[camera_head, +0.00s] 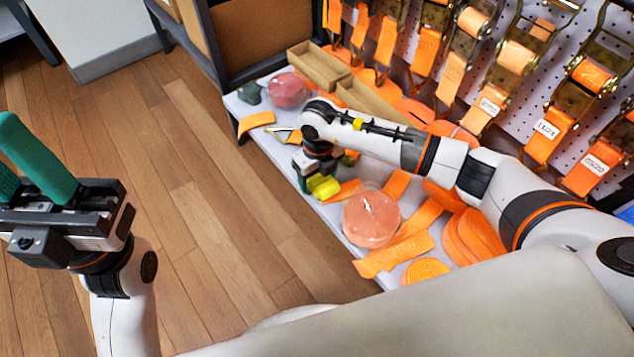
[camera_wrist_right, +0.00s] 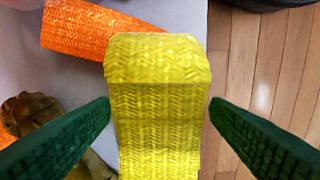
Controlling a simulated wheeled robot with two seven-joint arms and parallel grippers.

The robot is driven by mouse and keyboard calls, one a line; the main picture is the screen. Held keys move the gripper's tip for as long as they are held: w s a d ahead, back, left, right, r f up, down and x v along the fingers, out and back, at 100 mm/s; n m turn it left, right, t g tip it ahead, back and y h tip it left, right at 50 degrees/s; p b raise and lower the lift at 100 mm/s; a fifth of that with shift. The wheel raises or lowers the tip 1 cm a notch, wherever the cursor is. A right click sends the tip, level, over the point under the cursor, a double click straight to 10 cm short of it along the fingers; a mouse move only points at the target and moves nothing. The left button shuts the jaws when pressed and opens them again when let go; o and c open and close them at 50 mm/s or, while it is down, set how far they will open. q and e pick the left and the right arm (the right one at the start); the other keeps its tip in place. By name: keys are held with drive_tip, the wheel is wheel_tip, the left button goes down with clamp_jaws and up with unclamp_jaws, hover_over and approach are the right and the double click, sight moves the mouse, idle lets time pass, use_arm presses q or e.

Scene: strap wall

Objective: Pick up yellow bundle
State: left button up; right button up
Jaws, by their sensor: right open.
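The yellow bundle (camera_head: 323,187) is a folded stack of woven strap near the front edge of the white shelf. In the right wrist view the yellow bundle (camera_wrist_right: 158,105) fills the middle, between the two green fingers. My right gripper (camera_wrist_right: 160,125) is open, with a gap on each side of the bundle. In the head view my right gripper (camera_head: 312,180) points down at the bundle and partly hides it. My left gripper (camera_head: 35,165) is far left over the floor, its green fingers pointing up and away; its jaw gap is unclear.
The white shelf (camera_head: 300,205) holds orange straps (camera_head: 400,252), orange strap rolls (camera_head: 426,271), round pinkish containers (camera_head: 371,217) and cardboard trays (camera_head: 318,66). An orange strap (camera_wrist_right: 95,30) lies just behind the bundle. Ratchet straps hang on the pegboard (camera_head: 508,62). Wooden floor (camera_head: 190,200) is clear.

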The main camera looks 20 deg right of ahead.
drive_tip(key=shift+f, duration=0.45)
drive_tip(key=shift+c, duration=0.2)
drive_tip(key=shift+r, duration=0.1)
drive_tip(key=c, duration=1)
